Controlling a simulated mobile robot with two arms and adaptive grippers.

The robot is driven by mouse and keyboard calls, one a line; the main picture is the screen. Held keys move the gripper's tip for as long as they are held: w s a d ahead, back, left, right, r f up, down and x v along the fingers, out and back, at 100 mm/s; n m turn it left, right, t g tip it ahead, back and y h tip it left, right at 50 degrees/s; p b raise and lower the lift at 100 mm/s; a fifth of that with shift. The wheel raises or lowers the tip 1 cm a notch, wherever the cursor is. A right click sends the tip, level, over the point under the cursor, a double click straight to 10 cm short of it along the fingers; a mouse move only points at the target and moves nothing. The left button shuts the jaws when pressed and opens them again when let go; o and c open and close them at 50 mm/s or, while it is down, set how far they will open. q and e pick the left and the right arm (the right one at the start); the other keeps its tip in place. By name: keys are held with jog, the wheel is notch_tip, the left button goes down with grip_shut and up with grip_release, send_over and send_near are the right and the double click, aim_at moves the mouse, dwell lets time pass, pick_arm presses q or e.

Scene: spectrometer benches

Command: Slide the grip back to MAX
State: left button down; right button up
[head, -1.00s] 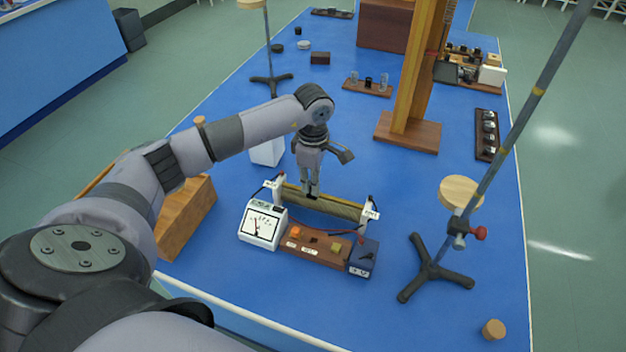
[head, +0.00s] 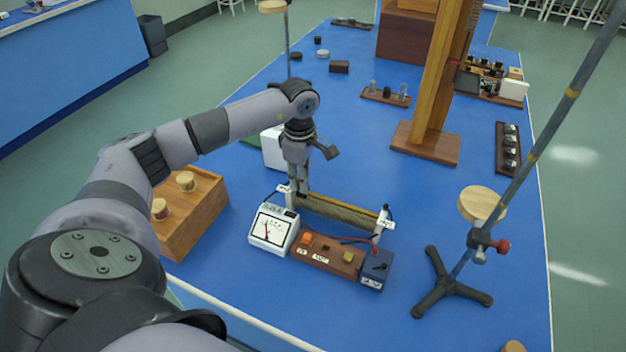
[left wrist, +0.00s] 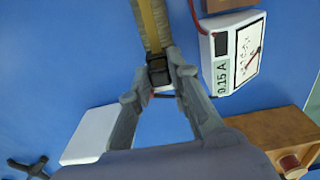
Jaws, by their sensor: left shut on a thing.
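The sliding rheostat (head: 345,211) lies across the blue bench, a long brown coil under a yellowish bar between two white end posts. My left gripper (head: 300,190) points down at its left end. In the left wrist view the left gripper (left wrist: 160,76) is shut on the black grip (left wrist: 158,68), which sits on the yellow bar (left wrist: 150,20). In the head view the grip is hidden by the fingers. The end labels are too small to read, so I cannot tell which is MAX. My right gripper is not in view.
A white meter (head: 272,232), reading 0.15 A in the left wrist view (left wrist: 233,55), stands at the front left of the rheostat. A switch board (head: 327,258) lies in front. A wooden block (head: 200,218) stands left, a tripod stand (head: 449,285) right.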

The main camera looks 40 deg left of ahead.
pick_arm(q)
jog(key=shift+a, duration=0.2)
jog(key=c, duration=1.9)
grip_release()
jog(key=shift+o, duration=1.3)
jog(key=shift+a, duration=0.2)
jog(key=shift+o, duration=0.8)
jog(key=shift+d, duration=0.15)
jog(key=shift+r, duration=0.1)
notch_tip(320, 180, up, 12)
